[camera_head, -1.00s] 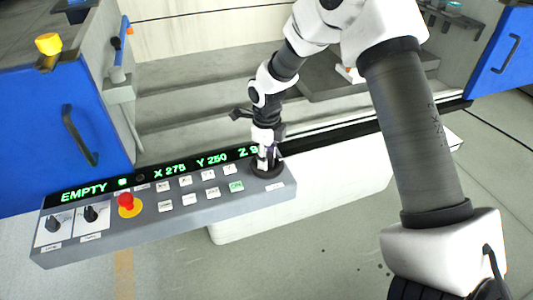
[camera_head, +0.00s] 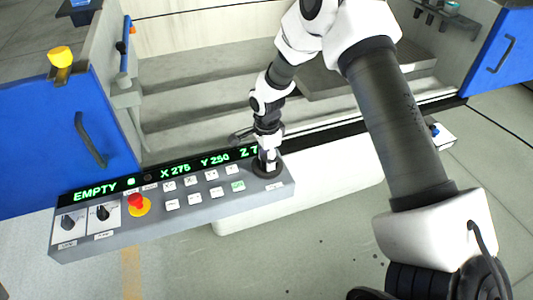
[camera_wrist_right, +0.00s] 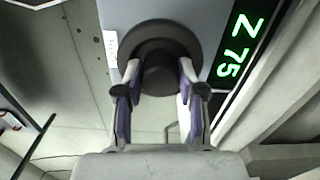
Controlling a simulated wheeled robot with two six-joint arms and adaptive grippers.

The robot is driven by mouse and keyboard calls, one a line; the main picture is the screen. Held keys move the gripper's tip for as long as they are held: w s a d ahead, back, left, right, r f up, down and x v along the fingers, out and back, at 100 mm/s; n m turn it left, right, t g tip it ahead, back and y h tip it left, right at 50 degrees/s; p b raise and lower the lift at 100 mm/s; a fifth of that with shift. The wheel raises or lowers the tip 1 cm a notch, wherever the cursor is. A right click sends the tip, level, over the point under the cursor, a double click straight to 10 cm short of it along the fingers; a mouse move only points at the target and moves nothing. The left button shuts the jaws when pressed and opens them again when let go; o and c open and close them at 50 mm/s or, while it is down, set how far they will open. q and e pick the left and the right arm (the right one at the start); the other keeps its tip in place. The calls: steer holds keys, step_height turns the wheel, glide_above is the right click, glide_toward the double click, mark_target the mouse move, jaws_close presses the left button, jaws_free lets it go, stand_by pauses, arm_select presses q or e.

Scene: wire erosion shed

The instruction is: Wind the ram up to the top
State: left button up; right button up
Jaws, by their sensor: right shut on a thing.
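A round black knob (camera_head: 267,171) sits at the right end of the grey control panel. My right gripper (camera_head: 267,157) comes down on it from above. In the right wrist view the two fingers of my right gripper (camera_wrist_right: 159,72) are shut on the knob (camera_wrist_right: 158,50), one on each side, over its wide dark base disc. The green display (camera_head: 180,169) reads X 275, Y 250 and a Z value partly hidden by my gripper; the wrist view shows Z 75 on the display (camera_wrist_right: 238,45). I cannot make out the ram. My left gripper is out of view.
The panel (camera_head: 210,212) also carries a red stop button (camera_head: 136,201), two selector knobs at its left and rows of small buttons, one lit green. Blue doors with dark handles (camera_head: 90,140) flank the grey work tank. Floor in front is clear.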

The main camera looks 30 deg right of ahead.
steer(key=n+p, duration=0.1)
steer(key=n, duration=0.3)
steer(key=shift+n+p, duration=0.3)
steer(key=shift+p, duration=0.1)
steer(key=n+p, duration=0.1)
steer(key=n, duration=0.4)
steer(key=n+p, duration=0.1)
steer(key=n, duration=0.4)
steer(key=shift+n, duration=0.4)
steer(key=n, duration=1.1)
steer(key=n+b, duration=0.1)
steer(key=n, duration=0.5)
steer(key=shift+d, duration=0.1)
steer(key=n, duration=0.5)
steer(key=shift+n, duration=0.4)
steer(key=n, duration=0.5)
steer(key=shift+b, duration=0.35)
steer(key=shift+n, duration=0.3)
